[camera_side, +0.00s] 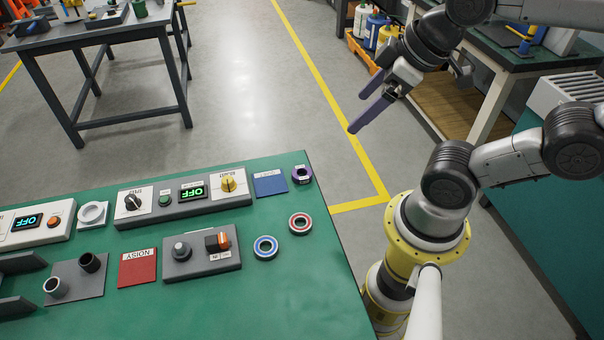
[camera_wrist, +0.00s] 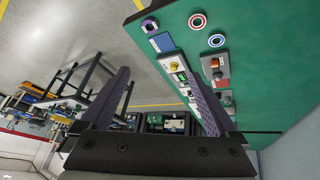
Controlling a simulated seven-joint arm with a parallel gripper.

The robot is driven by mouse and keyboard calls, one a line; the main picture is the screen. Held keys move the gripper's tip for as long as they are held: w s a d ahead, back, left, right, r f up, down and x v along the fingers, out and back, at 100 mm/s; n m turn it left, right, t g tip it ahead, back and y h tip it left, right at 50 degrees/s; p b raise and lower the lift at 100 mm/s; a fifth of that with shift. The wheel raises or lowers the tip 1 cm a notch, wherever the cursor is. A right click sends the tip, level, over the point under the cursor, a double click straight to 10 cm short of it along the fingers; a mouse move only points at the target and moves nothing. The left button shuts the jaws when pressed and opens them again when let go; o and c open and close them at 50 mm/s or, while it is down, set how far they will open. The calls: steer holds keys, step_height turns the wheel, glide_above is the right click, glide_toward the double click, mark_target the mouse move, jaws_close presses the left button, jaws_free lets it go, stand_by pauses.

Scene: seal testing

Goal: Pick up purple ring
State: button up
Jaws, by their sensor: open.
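The purple ring (camera_side: 302,175) lies on the green table (camera_side: 290,310) near its far right corner, just right of a blue square pad. In the wrist view the purple ring (camera_wrist: 149,25) shows at the upper middle, close to the table's edge. My gripper (camera_side: 361,116) is raised in the air beyond the table's right edge, well apart from the ring. Its two purple-grey fingers are spread, with nothing between them. The fingers also show in the wrist view (camera_wrist: 158,85).
A red ring (camera_side: 300,223) and a blue ring (camera_side: 265,248) lie near the purple ring. The blue pad (camera_side: 270,184), control boxes (camera_side: 185,200) and a red pad (camera_side: 138,268) sit to the left. The table's front right is clear.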

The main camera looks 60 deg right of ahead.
steer(key=w+n, duration=0.4)
steer(key=n+g, duration=0.6)
steer(key=n, duration=0.1)
glide_above(302, 168)
steer(key=a, duration=0.1)
step_height(302, 168, down, 13)
steer(key=f, duration=0.5)
steer(key=s+f, duration=0.1)
steer(key=f, duration=0.1)
steer(key=shift+f, duration=0.2)
steer(key=shift+w+a+f, duration=0.1)
steer(key=shift+a+f, duration=0.05)
steer(key=shift+f, duration=2.95)
jaws_close()
